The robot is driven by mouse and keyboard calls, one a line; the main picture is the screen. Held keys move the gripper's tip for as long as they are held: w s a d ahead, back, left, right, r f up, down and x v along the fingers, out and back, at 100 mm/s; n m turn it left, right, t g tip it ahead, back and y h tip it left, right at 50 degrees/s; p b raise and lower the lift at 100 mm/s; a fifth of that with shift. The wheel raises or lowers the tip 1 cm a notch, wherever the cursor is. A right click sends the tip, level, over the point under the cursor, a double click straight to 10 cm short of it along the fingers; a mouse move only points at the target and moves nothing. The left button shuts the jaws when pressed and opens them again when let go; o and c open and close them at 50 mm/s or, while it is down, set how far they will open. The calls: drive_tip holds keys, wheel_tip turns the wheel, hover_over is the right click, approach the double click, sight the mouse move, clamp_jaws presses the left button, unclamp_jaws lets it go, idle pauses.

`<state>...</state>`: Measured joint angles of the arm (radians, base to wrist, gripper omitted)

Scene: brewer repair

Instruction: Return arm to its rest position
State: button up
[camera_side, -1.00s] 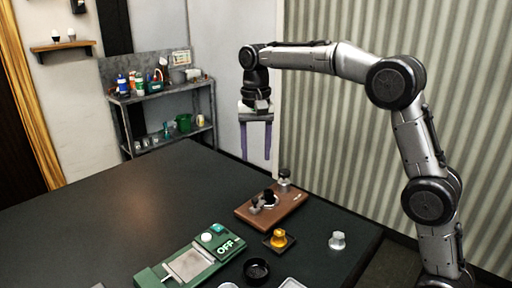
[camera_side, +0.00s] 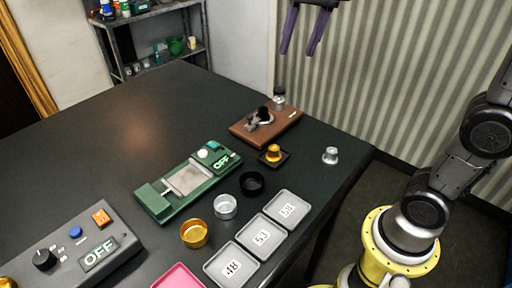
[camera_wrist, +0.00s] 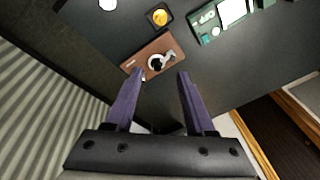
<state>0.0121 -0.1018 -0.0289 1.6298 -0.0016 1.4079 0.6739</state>
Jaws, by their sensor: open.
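My gripper (camera_side: 298,50) hangs at the top edge of the side view, with its two purple fingers pointing down and apart. It is open and empty, well above the table and in front of the corrugated wall. In the wrist view the fingers (camera_wrist: 160,75) are spread with nothing between them, and the brown board (camera_wrist: 139,63) lies beyond their tips. The upper part of my arm is out of the side view; the lower links and the yellow base (camera_side: 378,245) show at the right.
The dark table (camera_side: 115,165) carries the brown board (camera_side: 285,122), a green scale (camera_side: 160,203), a grey control box (camera_side: 60,265) reading OFF, a gold capsule (camera_side: 273,153), a silver capsule (camera_side: 330,155), small cups and labelled trays (camera_side: 287,228). A shelf (camera_side: 150,12) stands behind. Space around my gripper looks clear.

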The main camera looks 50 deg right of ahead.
drive_tip(key=s+f+n+t, duration=0.3)
drive_tip(key=s+f+n, duration=0.4)
drive_tip(key=s+f, duration=0.6)
drive_tip(key=shift+s+a+f+n, duration=0.2)
drive_tip(key=shift+s+n, duration=0.2)
drive_tip(key=shift+s, duration=1.1)
